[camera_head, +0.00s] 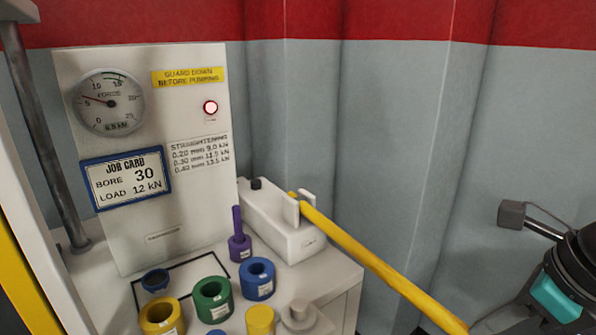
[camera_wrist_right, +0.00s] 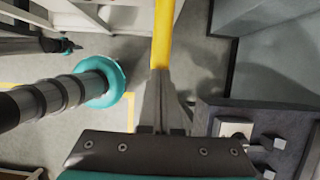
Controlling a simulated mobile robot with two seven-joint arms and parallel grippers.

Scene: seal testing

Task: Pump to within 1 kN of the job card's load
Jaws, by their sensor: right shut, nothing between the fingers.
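The round gauge (camera_head: 111,102) on the white panel has its needle pointing left, near the 5 mark. Its small readout is blurred and may read 6.5 kN. A green band shows at the top of the dial. The white hand pump (camera_head: 283,222) has a long yellow handle (camera_head: 375,262) slanting down to the right. In the right wrist view the handle (camera_wrist_right: 163,35) meets my right gripper (camera_wrist_right: 160,80), which is shut with nothing held. My left gripper is not seen.
A red lamp (camera_head: 210,107) glows below a yellow guard sign (camera_head: 186,77). Green (camera_head: 212,300), blue (camera_head: 257,279) and yellow (camera_head: 161,317) rings and a purple pin-topped piece (camera_head: 240,247) stand on the white bench. A grey corrugated wall (camera_head: 390,130) stands behind.

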